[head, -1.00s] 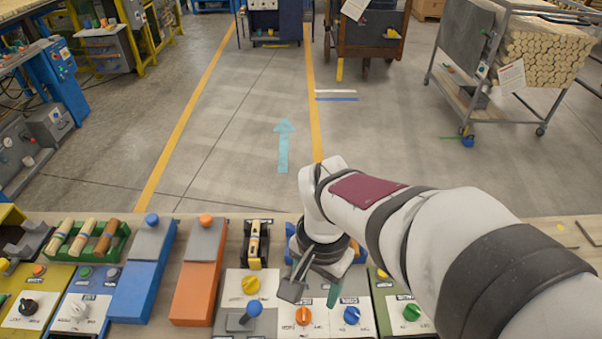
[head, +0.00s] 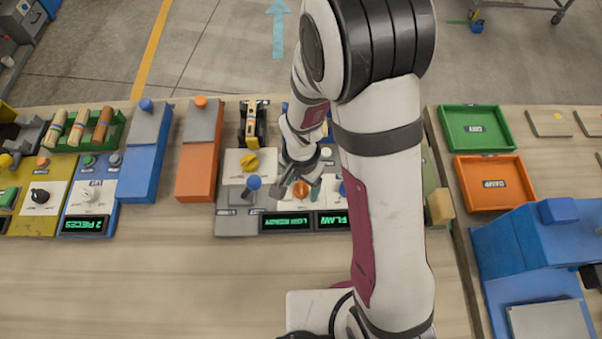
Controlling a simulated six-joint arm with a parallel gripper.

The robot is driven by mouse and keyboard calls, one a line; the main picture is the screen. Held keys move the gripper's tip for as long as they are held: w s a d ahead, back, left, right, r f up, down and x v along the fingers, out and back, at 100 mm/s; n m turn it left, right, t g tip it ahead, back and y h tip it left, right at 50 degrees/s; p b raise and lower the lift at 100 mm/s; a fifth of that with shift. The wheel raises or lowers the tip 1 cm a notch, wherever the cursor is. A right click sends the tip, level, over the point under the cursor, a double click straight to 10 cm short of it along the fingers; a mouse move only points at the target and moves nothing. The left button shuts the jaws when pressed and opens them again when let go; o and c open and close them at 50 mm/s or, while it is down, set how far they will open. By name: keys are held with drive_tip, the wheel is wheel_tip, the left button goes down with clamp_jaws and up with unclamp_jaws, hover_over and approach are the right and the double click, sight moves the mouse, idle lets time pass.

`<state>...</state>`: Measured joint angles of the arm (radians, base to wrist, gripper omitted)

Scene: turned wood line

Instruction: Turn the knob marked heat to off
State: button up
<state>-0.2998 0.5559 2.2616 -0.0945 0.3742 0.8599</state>
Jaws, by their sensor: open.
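I cannot read which knob is marked heat. An orange knob (head: 300,189) sits on a white plate in the middle panel. A yellow knob (head: 249,162) is up and left of it, and a blue knob is mostly hidden behind my arm. A white knob (head: 88,195) is on the blue panel, and a black knob (head: 40,196) is on the yellow panel. My gripper (head: 296,187) is open, pointing down, with one finger on each side of the orange knob in the picture. I cannot tell whether it touches the knob.
A blue-topped lever (head: 254,183) stands close left of my gripper. Lit green displays (head: 286,222) line the panel's front. A green tray (head: 477,128) and an orange tray (head: 492,183) lie at right. The bench front left is bare.

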drive_tip(key=shift+c, duration=0.3)
clamp_jaws()
drive_tip(key=n, duration=0.5)
drive_tip(key=shift+n, duration=0.4)
drive_tip(key=n, duration=0.5)
drive_tip(key=shift+n, duration=0.4)
idle(0.3)
drive_tip(key=shift+o, duration=0.3)
unclamp_jaws()
